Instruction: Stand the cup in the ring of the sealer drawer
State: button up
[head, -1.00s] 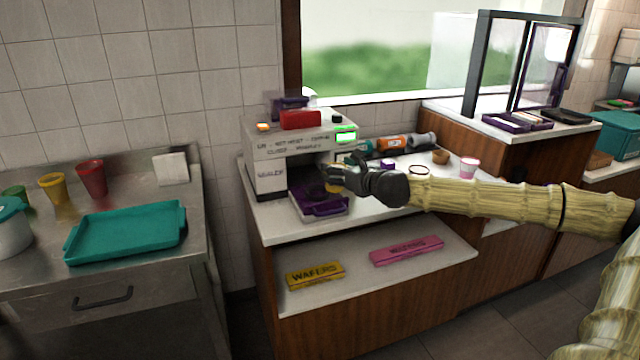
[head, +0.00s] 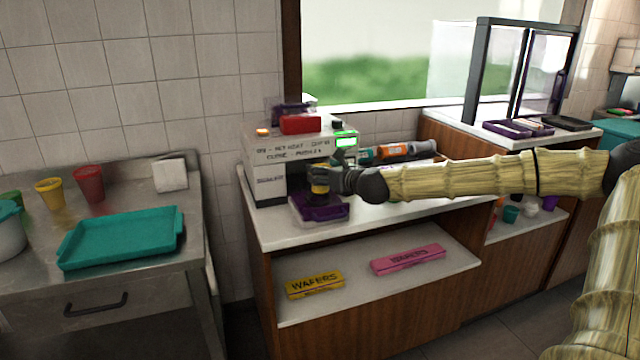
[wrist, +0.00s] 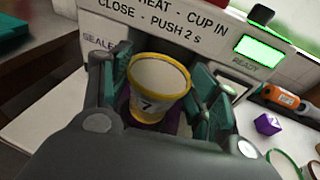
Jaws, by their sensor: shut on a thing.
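A yellow-rimmed cup (wrist: 158,76) with a pale top and a dark "7" on its side is between my fingers in the wrist view. My gripper (head: 330,182) is shut on it. In the head view the cup (head: 319,189) is a small yellow patch above the purple sealer drawer (head: 322,213), which is pulled out of the white sealer (head: 268,165). In the wrist view, purple shows beneath the cup. The ring is hidden by the cup and fingers. I cannot tell whether the cup's base is in it.
The sealer has a green lit panel (head: 346,141), reading READY in the wrist view. A purple cube (wrist: 267,124) is on the counter. A teal tray (head: 122,235) and other cups stand on the left steel table.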

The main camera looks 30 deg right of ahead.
jog(key=shift+w+a, duration=0.2)
jog(key=shift+w, duration=0.35)
jog(key=shift+f, duration=1.95)
jog(key=o, duration=1.2)
jog(key=shift+r, duration=0.2)
